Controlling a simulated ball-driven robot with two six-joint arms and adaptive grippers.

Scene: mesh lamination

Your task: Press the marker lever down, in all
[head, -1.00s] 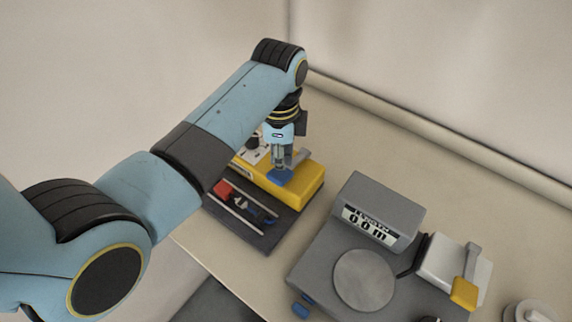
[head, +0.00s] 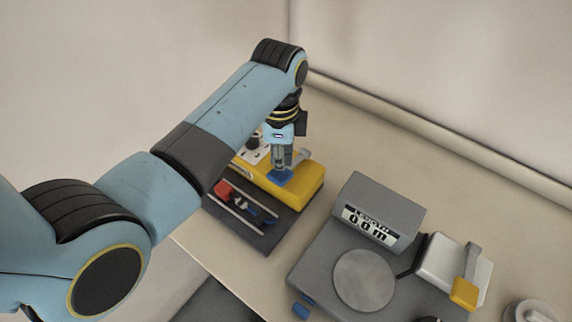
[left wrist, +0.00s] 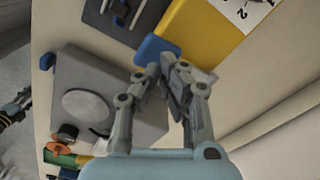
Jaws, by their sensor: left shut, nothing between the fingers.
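The marker is a yellow block (head: 305,182) at the back of the table, with a blue lever pad (head: 281,176) on its near side. A grey arm stands up on the block behind my fingers. My left gripper (head: 282,166) is shut and empty, pointing down at the blue pad, with its fingertips at or just over it; I cannot tell whether they touch. In the left wrist view, the blue pad (left wrist: 156,48) lies just beyond the fingertips (left wrist: 163,68), beside the yellow block (left wrist: 203,32). My right gripper does not show clearly.
A dark tray (head: 262,238) with a red piece and tools sits in front of the marker. To the right stand a grey display unit (head: 392,204) reading 0.0 m, a round plate (head: 362,280) and a white device (head: 441,258) with a yellow-tipped lever (head: 465,293).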

